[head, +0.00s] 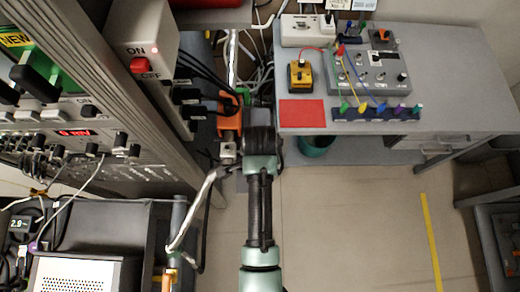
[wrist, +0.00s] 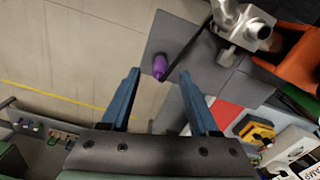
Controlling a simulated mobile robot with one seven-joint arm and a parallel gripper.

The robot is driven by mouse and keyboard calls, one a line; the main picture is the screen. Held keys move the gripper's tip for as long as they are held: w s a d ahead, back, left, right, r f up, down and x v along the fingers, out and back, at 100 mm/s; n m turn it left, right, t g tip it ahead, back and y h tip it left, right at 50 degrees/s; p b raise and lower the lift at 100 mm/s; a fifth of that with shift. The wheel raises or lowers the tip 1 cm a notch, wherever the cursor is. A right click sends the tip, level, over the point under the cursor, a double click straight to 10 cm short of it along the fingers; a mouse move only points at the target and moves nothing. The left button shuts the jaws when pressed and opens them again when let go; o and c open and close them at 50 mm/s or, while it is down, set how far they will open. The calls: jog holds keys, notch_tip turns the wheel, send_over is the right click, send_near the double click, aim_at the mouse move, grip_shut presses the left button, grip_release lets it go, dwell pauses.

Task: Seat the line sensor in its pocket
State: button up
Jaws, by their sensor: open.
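My gripper (wrist: 159,80) shows in the wrist view with its two blue fingers wide apart and nothing between them. A small purple cylinder (wrist: 160,67), which may be the line sensor, appears just beyond the gap between the fingertips, apart from them. It is seen against a grey plate (wrist: 165,35), and a thin dark line runs beside it. A metal fitting (wrist: 240,25) is at the plate's right edge. I cannot make out the pocket for certain. In the head view my arm covers the middle, and the fingers and purple cylinder cannot be made out.
A grey bench (head: 440,75) at right carries a red mat (head: 302,113), a yellow box (head: 300,74) and a control box (head: 375,75). An instrument rack (head: 75,140) stands at left. A metal pipe (head: 188,215) runs left of my arm. Open floor (head: 350,220) lies to the right.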

jog(key=shift+f, duration=1.25)
jog(key=shift+c, duration=0.3)
grip_shut()
